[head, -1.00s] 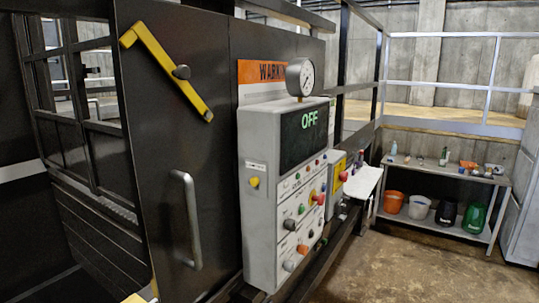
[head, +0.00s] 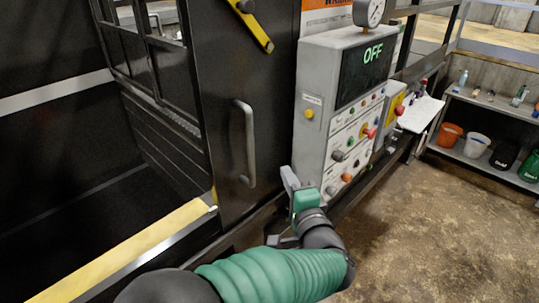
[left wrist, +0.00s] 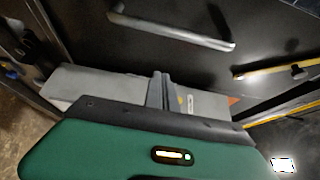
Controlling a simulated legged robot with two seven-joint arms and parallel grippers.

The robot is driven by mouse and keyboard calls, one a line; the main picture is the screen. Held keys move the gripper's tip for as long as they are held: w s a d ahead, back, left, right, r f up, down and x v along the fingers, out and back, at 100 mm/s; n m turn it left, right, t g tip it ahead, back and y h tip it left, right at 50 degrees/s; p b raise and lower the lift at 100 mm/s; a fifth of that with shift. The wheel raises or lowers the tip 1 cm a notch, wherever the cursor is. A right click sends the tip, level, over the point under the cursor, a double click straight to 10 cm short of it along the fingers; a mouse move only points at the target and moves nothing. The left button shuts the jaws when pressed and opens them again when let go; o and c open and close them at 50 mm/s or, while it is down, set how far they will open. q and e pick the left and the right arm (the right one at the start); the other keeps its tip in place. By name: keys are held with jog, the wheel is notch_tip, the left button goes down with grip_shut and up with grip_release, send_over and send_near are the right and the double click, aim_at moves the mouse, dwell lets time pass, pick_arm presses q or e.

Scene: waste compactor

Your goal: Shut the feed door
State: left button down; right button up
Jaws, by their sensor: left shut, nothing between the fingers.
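The feed door (head: 225,120) is a dark metal panel with a grey vertical handle (head: 245,143). It stands at the right side of a dark open hatch, leaving the opening uncovered. A yellow lever (head: 254,27) is on its upper part. My left gripper (head: 287,178) is shut and empty, below and right of the handle and in front of the control box's lower left corner. In the left wrist view the shut fingers (left wrist: 162,92) point toward the dark panel, and the handle (left wrist: 172,28) lies beyond them, apart from them. My right gripper is not in view.
A grey control box (head: 345,110) reading OFF, with knobs and buttons, stands close right of the door. A yellow-topped sill (head: 120,250) runs along the hatch's front. A shelf with buckets (head: 475,145) is at the far right. The concrete floor (head: 430,230) is clear.

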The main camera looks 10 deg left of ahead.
pick_arm(q)
jog(key=a+p+x, duration=0.1)
jog(key=p+x, duration=0.2)
jog(key=x, duration=0.8)
jog(key=s, duration=0.1)
jog(key=s+a, duration=0.1)
jog(key=s+p, duration=0.1)
jog(key=s, duration=0.1)
jog(key=shift+a+f, duration=0.1)
jog(key=shift+a, duration=0.3)
jog(key=shift+w+a+f, duration=0.1)
jog(key=shift+w+a, duration=0.05)
jog(key=shift+w, duration=0.1)
